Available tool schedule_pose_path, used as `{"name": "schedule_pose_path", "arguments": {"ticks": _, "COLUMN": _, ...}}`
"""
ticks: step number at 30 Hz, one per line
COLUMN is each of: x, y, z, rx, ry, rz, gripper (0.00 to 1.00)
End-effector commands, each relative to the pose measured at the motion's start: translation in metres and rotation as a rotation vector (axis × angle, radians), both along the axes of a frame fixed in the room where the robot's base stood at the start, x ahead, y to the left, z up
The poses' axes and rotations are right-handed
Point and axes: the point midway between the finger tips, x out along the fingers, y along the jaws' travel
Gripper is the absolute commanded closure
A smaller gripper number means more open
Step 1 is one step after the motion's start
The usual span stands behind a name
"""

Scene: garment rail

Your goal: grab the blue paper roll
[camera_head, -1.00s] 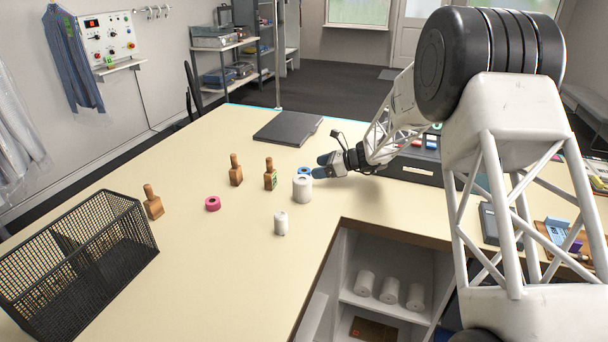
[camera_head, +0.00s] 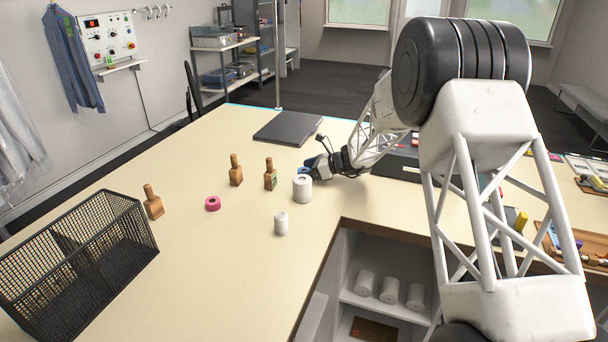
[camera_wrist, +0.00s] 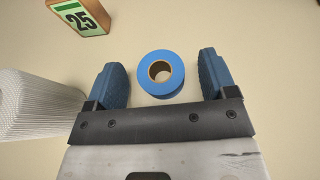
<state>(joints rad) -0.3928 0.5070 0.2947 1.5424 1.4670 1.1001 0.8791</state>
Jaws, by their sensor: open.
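The blue paper roll (camera_wrist: 143,84) is a short blue ring with a brown core, seen from above in the wrist view. My gripper (camera_wrist: 160,80) is open, with one blue-padded finger to the left of the roll and one to the right. The roll lies between the fingertips, with a gap on both sides, so nothing is held. In the head view my gripper (camera_head: 309,168) is low over the table behind a white roll, and it hides most of the blue roll there.
The white roll (camera_head: 302,188) stands close beside my gripper; its ribbed side (camera_wrist: 35,105) shows at left in the wrist view. A wooden block marked 25 (camera_head: 270,175) is near. A pink roll (camera_head: 212,203) and a mesh basket (camera_head: 140,222) are farther left.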

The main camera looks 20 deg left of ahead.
Motion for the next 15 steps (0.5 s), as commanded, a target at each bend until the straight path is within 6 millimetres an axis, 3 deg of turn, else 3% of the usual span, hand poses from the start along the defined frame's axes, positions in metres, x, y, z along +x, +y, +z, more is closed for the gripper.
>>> {"name": "schedule_pose_path", "arguments": {"ticks": 11, "x": -0.0001, "y": -0.0004, "z": -0.0001, "rx": 0.0, "ry": 0.0, "rz": 0.0, "gripper": 0.22}}
{"name": "schedule_pose_path", "arguments": {"ticks": 15, "x": -0.0001, "y": -0.0004, "z": -0.0001, "rx": 0.0, "ry": 0.0, "rz": 0.0, "gripper": 0.42}}
